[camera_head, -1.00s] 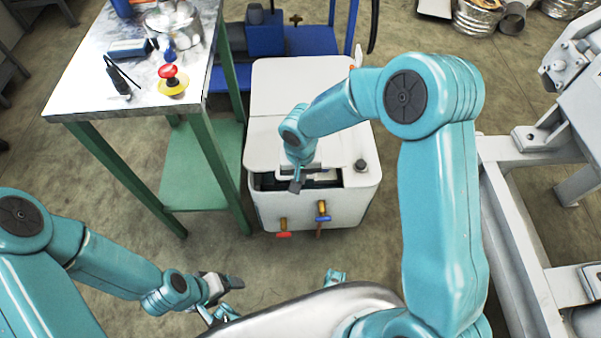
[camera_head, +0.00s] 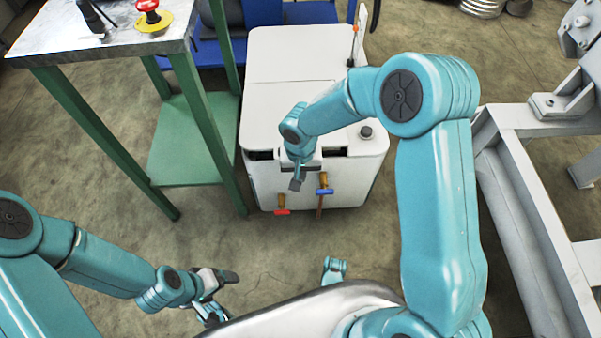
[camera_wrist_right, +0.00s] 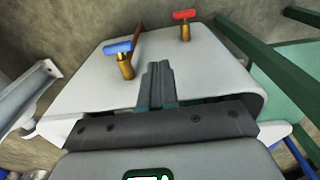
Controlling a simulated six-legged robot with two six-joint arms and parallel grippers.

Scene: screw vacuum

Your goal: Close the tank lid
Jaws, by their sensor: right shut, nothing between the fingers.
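The white tank (camera_head: 350,190) stands on the floor in the middle of the head view, with red- and blue-handled taps on its front. Its white lid (camera_head: 268,115) lies nearly flat on top, with a narrow dark gap along the front edge. My right gripper (camera_head: 297,182) is shut and empty at the middle of that front edge; I cannot tell if it touches the lid. In the right wrist view my gripper's closed fingers (camera_wrist_right: 158,75) point toward the tank's front face (camera_wrist_right: 200,60). My left gripper (camera_head: 220,295) hangs low at the left, away from the tank; its opening is unclear.
A metal-topped table (camera_head: 110,40) with green legs stands close to the tank's left. A grey metal frame (camera_head: 520,200) is on the right. A black knob (camera_head: 366,132) sits on the tank's right front corner. Floor in front of the tank is open.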

